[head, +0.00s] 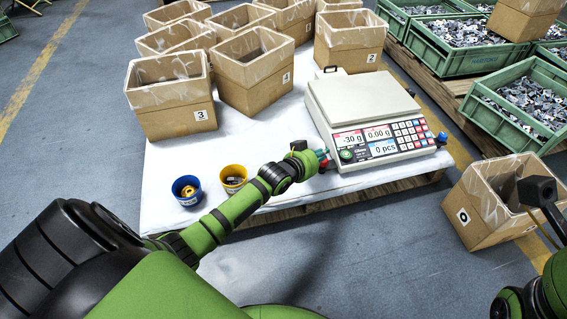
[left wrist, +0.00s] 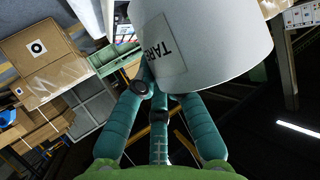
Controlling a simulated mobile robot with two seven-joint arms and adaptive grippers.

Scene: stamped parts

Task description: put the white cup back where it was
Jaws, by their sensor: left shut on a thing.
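The white cup (left wrist: 222,48) fills the upper middle of the left wrist view, tilted, with a label reading "TARE" that shows upside down. My left gripper (left wrist: 160,85) has its teal fingers shut on the cup. In the head view the left gripper (head: 322,155) is at the front left corner of the scale (head: 362,98); the cup cannot be made out there. The scale's pan is empty, and its displays read -30 g, 0.00 g and 0 pcs. My right gripper's fingers do not show.
A blue cup (head: 187,199) and a yellow cup (head: 233,187) with small parts stand on the white table (head: 160,223). Several cardboard boxes (head: 175,122) stand behind them. Green crates (head: 472,57) of metal parts are at right, and box 0 (head: 466,222) is on the floor.

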